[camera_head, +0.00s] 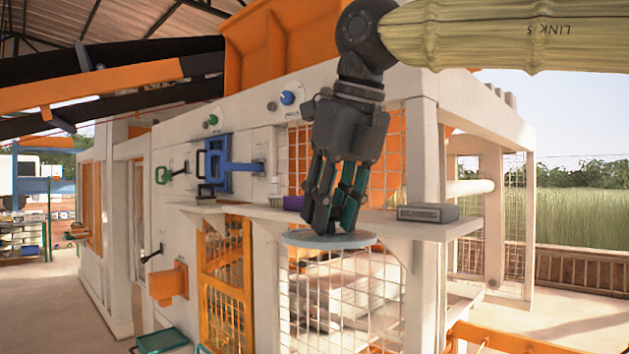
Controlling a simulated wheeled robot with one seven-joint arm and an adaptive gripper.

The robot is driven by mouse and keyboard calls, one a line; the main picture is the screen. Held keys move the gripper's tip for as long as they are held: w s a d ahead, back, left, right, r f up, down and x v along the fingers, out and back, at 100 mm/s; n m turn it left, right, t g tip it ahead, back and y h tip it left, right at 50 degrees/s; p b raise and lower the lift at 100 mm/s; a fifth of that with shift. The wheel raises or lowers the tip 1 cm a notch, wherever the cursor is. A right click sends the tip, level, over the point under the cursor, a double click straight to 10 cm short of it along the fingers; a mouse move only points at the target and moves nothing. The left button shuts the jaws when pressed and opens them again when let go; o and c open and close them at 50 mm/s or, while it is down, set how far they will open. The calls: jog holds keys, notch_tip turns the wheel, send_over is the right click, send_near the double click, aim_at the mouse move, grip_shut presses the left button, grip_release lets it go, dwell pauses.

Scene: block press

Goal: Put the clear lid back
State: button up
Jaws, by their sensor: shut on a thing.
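A pale blue-grey round disc, which looks like the clear lid (300,238), lies roughly level in front of the shelf's edge. My gripper (328,229) points down above it, with its fingertips closed together at the top of the disc near its middle. The fingers hide the part they grip. The disc appears held in the air, but I cannot tell whether it touches the shelf behind it. I see no opening or container that clearly matches the lid.
A narrow white shelf (385,222) runs along the machine. It bears a grey box (428,213) at right and a purple block (294,203) close behind my fingers. A blue frame with a lever (217,165) stands at left. Wire mesh (340,290) lies below the disc.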

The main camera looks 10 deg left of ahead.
aim_at(347, 237)
jog(key=f, duration=0.1)
jog(key=s+d+f+n, duration=0.1)
jog(key=f, duration=0.1)
jog(key=f+n, duration=0.1)
jog(key=f, duration=0.1)
jog(key=shift+s+d+f+g+y, duration=0.15)
jog(key=shift+s+d+g+y, duration=0.15)
jog(key=shift+s+y, duration=0.1)
jog(key=w+d+f+n+g+h, duration=0.1)
jog(key=d+f+n, duration=0.6)
jog(key=f, duration=1.5)
jog(key=w+d+f+n+g+h, duration=0.1)
jog(key=d+f+n+g, duration=0.3)
jog(key=f+n, duration=0.6)
jog(key=w+d+f+n+g+h, duration=0.1)
jog(key=d+f+n, duration=0.8)
jog(key=f, duration=2.6)
jog(key=shift+w+d+f+g+h, duration=0.3)
jog(key=shift+w+g, duration=0.4)
jog(key=shift+w, duration=0.3)
jog(key=shift+s+a, duration=0.1)
jog(key=shift+r, duration=0.1)
